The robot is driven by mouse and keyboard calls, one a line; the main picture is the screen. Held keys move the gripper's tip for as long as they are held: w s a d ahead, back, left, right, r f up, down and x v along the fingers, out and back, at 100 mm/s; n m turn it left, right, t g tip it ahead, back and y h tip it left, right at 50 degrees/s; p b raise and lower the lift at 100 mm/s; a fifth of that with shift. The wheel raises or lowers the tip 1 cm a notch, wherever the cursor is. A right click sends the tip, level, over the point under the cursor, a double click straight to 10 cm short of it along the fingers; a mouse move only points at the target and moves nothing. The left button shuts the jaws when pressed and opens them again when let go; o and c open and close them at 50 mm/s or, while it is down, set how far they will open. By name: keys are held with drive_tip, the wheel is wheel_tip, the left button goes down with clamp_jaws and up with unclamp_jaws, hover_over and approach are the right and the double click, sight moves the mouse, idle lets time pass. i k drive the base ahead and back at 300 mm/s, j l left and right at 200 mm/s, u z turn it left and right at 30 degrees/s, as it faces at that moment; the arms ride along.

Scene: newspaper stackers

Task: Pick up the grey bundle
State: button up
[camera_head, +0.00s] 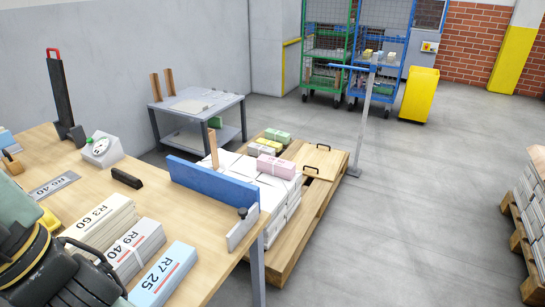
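Three labelled bundles lie side by side on the wooden table. The middle one, marked R9 40, is a grey bundle (134,250) with a pale strap. A cream bundle marked R3 60 (100,222) lies behind it, and a light blue bundle marked R7 25 (165,274) lies in front. Another greyish bundle (262,150) lies on the pallet stack beyond the table. My gripper (98,275) is dark and sits at the lower left, close to the left ends of the table bundles. Its fingertips are not clear, and I see no bundle held in it.
A blue fence (212,184) stands along the table's far right edge. A small scale (101,149) and a black block (127,178) lie behind the bundles. A wooden pallet (325,185) carries white stacks with pink and green bundles.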

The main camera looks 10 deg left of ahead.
sight(129, 254)
drive_tip(key=u, duration=1.2)
drive_tip(key=z, duration=0.3)
drive_tip(key=j+z, duration=0.2)
drive_tip(key=z, duration=0.15)
drive_tip(key=j+z, duration=0.25)
drive_tip(key=z, duration=0.15)
drive_tip(key=j+z, duration=0.2)
drive_tip(key=z, duration=0.15)
drive_tip(key=k+j+z, duration=0.15)
drive_tip(key=j, duration=0.2)
drive_tip(key=k+j+z, duration=0.1)
drive_tip(key=j, duration=0.25)
drive_tip(key=k+j+z, duration=0.15)
drive_tip(key=k+j, duration=0.45)
drive_tip(key=j, duration=0.2)
